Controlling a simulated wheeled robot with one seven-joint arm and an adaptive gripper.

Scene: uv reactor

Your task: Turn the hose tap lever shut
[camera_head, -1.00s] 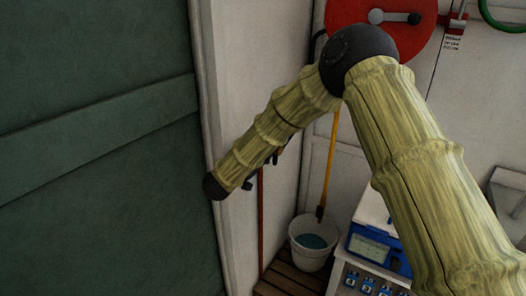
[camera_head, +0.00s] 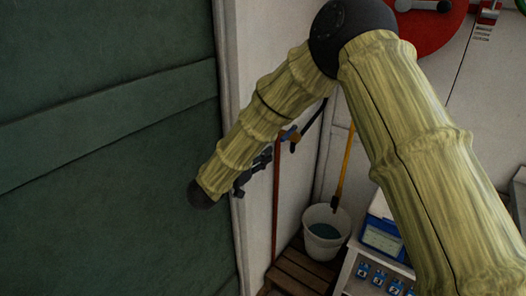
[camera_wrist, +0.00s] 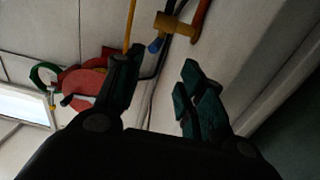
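The hose tap (camera_head: 290,137) sits at the top of a thin copper-coloured pipe on the pale wall in the head view, with a bit of blue on it. In the wrist view the brass tap body (camera_wrist: 178,27) is at the top, beyond the fingers. A blue piece, seemingly the lever (camera_wrist: 155,45), points down-left from it. My gripper (camera_wrist: 162,82) is open, with two dark fingers apart and nothing between them. In the head view my gripper (camera_head: 252,172) is partly hidden behind my forearm, left of and below the tap. It appears apart from the tap.
A blue-and-white box (camera_head: 382,235) is on a cabinet to the right. A red hose reel (camera_head: 432,28) is on the back wall. A green panel (camera_head: 100,160) fills the left.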

